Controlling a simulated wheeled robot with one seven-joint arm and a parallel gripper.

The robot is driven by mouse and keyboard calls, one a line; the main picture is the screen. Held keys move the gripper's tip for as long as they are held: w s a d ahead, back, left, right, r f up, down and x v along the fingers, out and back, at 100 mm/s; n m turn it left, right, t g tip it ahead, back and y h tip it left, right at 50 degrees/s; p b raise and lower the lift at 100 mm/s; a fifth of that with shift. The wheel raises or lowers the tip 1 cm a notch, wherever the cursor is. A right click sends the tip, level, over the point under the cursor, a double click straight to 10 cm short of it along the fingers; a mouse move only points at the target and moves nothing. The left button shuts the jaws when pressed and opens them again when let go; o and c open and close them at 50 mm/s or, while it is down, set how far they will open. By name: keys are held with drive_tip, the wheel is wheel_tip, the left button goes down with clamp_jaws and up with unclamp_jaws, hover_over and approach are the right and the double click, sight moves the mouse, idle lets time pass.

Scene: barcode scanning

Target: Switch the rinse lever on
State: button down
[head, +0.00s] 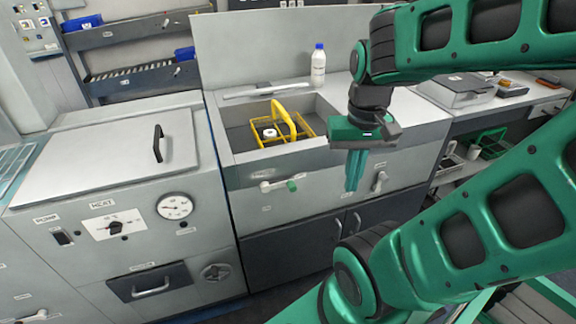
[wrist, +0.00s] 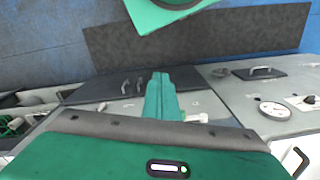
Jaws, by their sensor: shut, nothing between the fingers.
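A lever with a white body and green knob (head: 291,186) is on the grey front panel below the sink. It lies about level, and any label is too small to read. A second pale lever or handle (head: 380,181) is farther right on the same panel, standing nearly upright. My gripper (head: 353,188) points down in front of the panel, between these two, shut and empty. In the wrist view its closed green fingers (wrist: 160,74) reach over the panel, and a white lever part (wrist: 202,119) shows just right of them. I see no contact with either lever.
A yellow wire basket (head: 307,125) with a white-lidded item sits in the sink. A white bottle (head: 318,64) with a blue cap stands behind it. The heated unit with a gauge (head: 174,206) is at left. Dark cabinet doors (head: 290,245) with handles are below.

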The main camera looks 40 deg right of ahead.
drive_tip(key=shift+w, duration=0.35)
drive_tip(key=m+y, duration=0.3)
drive_tip(key=m, duration=1.1)
hover_over(293, 184)
drive_tip(key=s+d, duration=0.2)
drive_tip(key=d, duration=0.3)
wheel_tip(293, 184, down, 2)
drive_tip(key=shift+w+d+f+m+t, duration=0.15)
drive_tip(key=shift+w+f+m+t, duration=0.15)
drive_tip(key=shift+w+m+t, duration=0.1)
drive_tip(key=shift+f, duration=0.1)
drive_tip(key=x, duration=1.3)
drive_tip(key=shift+a+f, duration=0.3)
drive_tip(key=shift+f, duration=0.05)
